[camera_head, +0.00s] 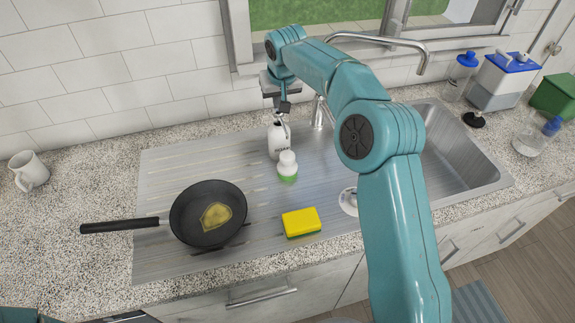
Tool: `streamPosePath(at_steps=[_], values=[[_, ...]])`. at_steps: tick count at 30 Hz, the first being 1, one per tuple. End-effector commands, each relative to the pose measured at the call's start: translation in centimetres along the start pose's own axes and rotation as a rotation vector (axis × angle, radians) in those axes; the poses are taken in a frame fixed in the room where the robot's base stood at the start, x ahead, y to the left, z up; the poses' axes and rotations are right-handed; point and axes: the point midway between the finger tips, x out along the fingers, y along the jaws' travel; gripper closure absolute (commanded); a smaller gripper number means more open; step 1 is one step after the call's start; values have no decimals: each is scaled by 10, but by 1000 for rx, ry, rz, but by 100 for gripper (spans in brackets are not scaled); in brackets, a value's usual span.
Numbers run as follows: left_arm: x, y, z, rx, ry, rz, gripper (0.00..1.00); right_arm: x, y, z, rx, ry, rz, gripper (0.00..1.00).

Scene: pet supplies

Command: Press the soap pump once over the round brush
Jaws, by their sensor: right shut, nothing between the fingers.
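The soap pump bottle (278,141) is white with dark lettering and stands upright on the steel drainboard, near the back wall. The round brush (287,165), with a white top and green lower part, stands just in front of it. My right gripper (284,106) is shut and empty, pointing down directly above the pump head. I cannot tell whether the fingertips touch the pump head. My left gripper is out of view.
A black pan (185,216) and a yellow-green sponge (301,222) lie on the drainboard (180,165). The sink basin (455,150) and a curved faucet (422,60) are to the right. A white mug (29,171) stands far left. Blue-topped containers (497,80) stand at the back right.

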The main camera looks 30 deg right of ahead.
Motion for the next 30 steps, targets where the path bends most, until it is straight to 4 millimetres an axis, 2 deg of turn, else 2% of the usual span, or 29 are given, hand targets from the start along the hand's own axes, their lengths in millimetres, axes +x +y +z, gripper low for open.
streamPosePath(at_steps=[5, 17, 23, 30], values=[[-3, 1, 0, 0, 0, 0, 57, -4, 0, -2, 0, 1, 0, 100], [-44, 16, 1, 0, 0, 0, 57, -43, 0, -18, 0, 1, 0, 100], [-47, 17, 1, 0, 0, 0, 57, -56, 0, -24, -1, 2, 0, 100], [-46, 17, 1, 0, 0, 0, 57, -56, 0, -24, -1, 0, 0, 100]])
